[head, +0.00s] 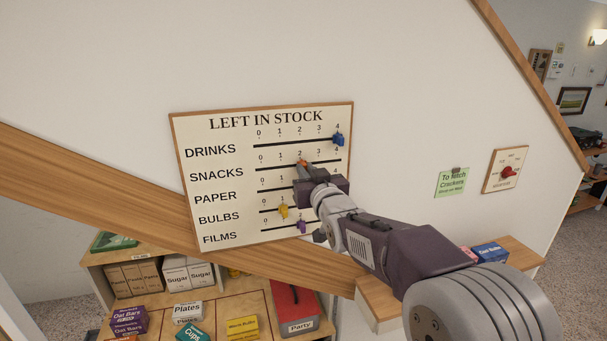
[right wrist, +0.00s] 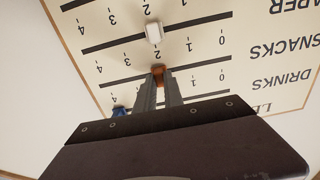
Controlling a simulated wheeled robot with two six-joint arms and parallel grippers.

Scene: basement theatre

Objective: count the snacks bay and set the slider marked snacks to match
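The stock board (head: 222,142) hangs on the wall. Its orange snacks slider (head: 302,163) stands at about the 2 mark and also shows in the right wrist view (right wrist: 158,69). My right gripper (head: 303,170) is at this slider, its fingers (right wrist: 158,82) closed on either side of it. Below, purple Oat Bars boxes (head: 129,319) sit stacked in the shelf unit; whether more stand behind them cannot be seen. My left gripper is not in view.
The blue drinks slider (head: 338,140) is at 4, the yellow bulbs slider (head: 283,211) near 1. The white slider (right wrist: 154,32) is close beside my fingers. A green note (head: 453,182) and a dial panel (head: 506,170) hang to the right. A blue box (head: 490,253) sits on a ledge.

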